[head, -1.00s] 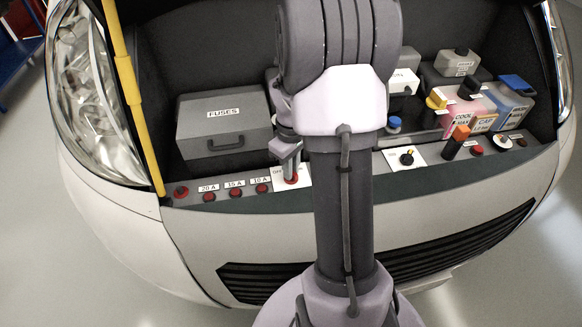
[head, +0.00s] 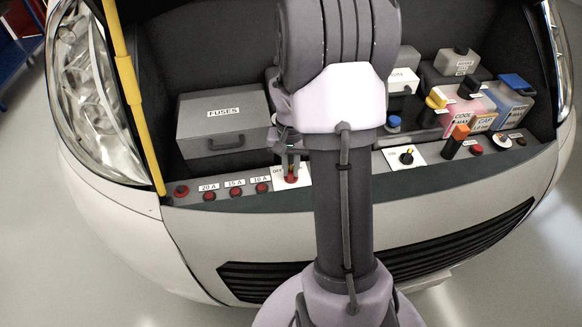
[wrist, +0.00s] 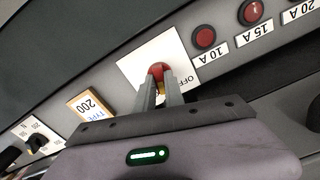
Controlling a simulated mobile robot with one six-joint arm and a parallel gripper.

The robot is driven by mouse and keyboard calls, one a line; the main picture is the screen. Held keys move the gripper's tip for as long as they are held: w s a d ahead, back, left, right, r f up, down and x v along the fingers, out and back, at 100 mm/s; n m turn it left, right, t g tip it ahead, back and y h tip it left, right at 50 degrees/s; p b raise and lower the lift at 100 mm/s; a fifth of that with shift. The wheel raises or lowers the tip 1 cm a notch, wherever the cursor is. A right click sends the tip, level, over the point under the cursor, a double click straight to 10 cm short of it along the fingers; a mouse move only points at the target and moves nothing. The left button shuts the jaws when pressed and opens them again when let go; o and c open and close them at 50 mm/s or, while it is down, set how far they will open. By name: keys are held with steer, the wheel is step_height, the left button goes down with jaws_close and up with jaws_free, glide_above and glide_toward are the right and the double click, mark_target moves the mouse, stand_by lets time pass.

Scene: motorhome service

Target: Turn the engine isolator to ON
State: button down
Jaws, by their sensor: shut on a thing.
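The engine isolator appears to be the red knob (head: 291,179) on a white plate (head: 279,182) with an OFF label, set in the front ledge. In the wrist view, the red knob (wrist: 158,70) shows between and just beyond my fingertips, on its white plate (wrist: 135,67). My gripper (wrist: 161,84) is shut on the knob, and it also shows in the head view (head: 291,166) coming down from above. OFF reads upside down to the right of the knob in the wrist view. The fingers partly hide the knob and plate, and I see no ON label.
Red buttons (head: 235,193) marked 20 A, 15 A and 10 A sit left of the isolator. The grey FUSES box (head: 224,124) stands behind them. A black dial (head: 406,158) is to the right, with bottles beyond. A yellow prop (head: 130,85) rises at left.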

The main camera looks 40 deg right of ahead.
mark_target(291, 171)
steer(key=m, duration=0.5)
steer(key=shift+m+b, duration=0.3)
steer(key=shift+b, duration=0.05)
stand_by(0.3)
steer(key=c, duration=1.4)
jaws_free()
steer(key=shift+c, duration=0.2)
step_height(291, 171, up, 17)
steer(key=p, duration=0.7)
steer(key=shift+r, duration=0.2)
